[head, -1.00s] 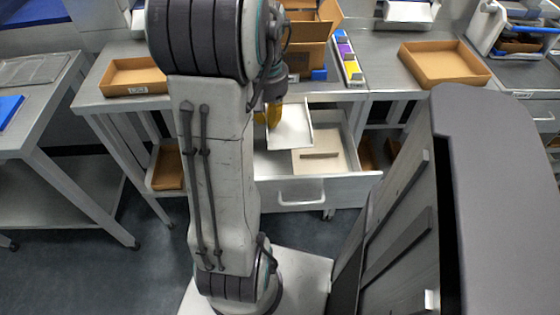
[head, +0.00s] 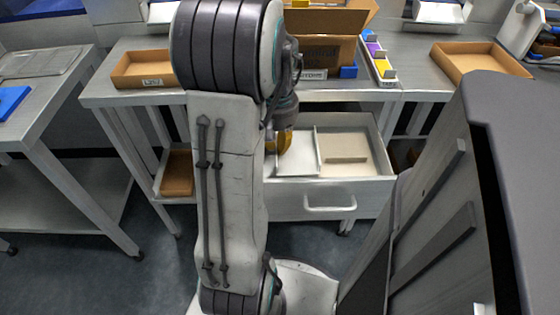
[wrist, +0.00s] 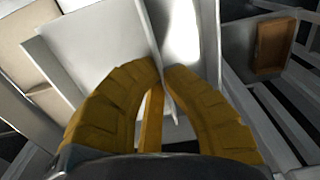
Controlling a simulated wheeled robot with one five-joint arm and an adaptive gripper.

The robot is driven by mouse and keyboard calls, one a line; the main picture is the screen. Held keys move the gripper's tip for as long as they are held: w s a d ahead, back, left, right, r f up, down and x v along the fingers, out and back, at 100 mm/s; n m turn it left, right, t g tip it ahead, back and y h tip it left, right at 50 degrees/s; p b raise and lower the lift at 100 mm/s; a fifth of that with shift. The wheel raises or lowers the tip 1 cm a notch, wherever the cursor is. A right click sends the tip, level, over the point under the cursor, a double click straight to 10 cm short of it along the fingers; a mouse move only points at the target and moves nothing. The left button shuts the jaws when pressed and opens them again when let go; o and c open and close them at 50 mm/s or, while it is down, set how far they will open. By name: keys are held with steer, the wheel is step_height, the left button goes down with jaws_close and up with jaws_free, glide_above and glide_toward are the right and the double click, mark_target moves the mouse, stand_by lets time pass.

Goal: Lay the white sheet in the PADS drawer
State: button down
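The white sheet (head: 297,158) is inside the left compartment of the open drawer (head: 335,206). Whether it rests on the drawer floor I cannot tell. My gripper (head: 280,146), with yellow fingers, is low over the drawer's left side. In the wrist view my gripper (wrist: 163,72) has its fingertips nearly together on the near edge of the white sheet (wrist: 98,48). Part of the sheet is hidden behind the gripper in the head view. A thin divider stands to the right of the sheet. No lettering on the drawer front is readable.
The drawer's right compartment holds a flat beige piece (head: 345,157). Above the drawer, the bench carries an open cardboard box (head: 325,55), a strip of coloured blocks (head: 377,58) and shallow brown trays (head: 143,82) (head: 480,66). A brown bin (head: 177,185) sits below left.

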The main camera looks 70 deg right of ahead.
steer(key=shift+f+b, duration=0.8)
steer(key=shift+f, duration=1.8)
steer(key=shift+f, duration=0.1)
steer(key=c, duration=1.4)
jaws_free()
step_height(320, 180, up, 12)
steer(key=p, duration=0.4)
steer(key=shift+p, duration=0.35)
